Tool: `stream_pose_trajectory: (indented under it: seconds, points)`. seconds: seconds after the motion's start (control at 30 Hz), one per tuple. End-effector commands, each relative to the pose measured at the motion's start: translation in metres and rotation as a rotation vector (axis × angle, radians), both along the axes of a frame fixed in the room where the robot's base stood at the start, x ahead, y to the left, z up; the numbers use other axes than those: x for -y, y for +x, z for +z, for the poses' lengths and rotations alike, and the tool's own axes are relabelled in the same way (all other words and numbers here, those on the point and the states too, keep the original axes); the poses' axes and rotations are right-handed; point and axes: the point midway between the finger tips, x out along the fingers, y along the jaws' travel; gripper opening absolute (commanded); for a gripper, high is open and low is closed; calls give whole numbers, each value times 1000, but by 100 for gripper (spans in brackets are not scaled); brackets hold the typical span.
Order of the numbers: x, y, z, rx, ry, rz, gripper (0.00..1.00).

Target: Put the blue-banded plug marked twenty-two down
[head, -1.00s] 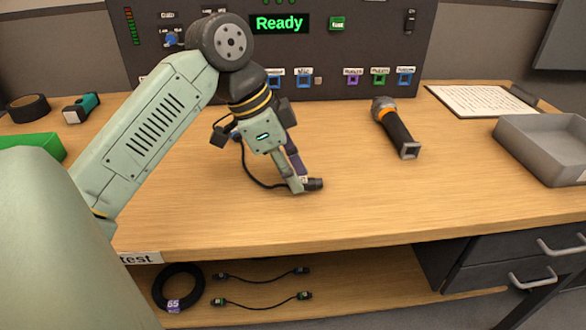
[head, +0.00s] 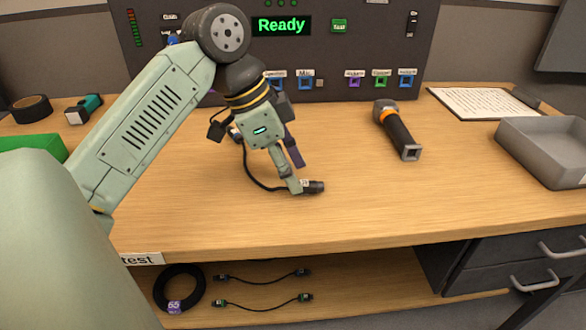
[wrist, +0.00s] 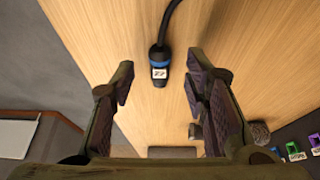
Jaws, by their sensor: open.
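The blue-banded plug (wrist: 159,62) is dark, with a white tag reading 22. In the head view the plug (head: 315,187) lies on the bench top, with its black cable curving left and up behind my gripper. My gripper (head: 297,173) is open just above the bench, its lower finger close to the plug. In the wrist view the spread fingers of my gripper (wrist: 160,82) stand on either side of the plug, with clear gaps to it.
The dark panel (head: 350,52) at the back shows "Ready" and has a row of coloured sockets. A grey tray (head: 520,150) and a sheet of paper (head: 480,102) are farther right. The bench front (head: 420,210) is clear.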

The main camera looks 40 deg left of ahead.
Motion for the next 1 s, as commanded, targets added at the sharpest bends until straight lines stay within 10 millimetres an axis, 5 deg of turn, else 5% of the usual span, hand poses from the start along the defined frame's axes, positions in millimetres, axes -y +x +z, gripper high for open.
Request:
stream_pose_trajectory:
  seconds: [0.5, 1.0]
  points:
    - [-25, -29, 90, 1, -1, 2, 42]
    - [-27, -32, 98, 1, -1, 0, 42]
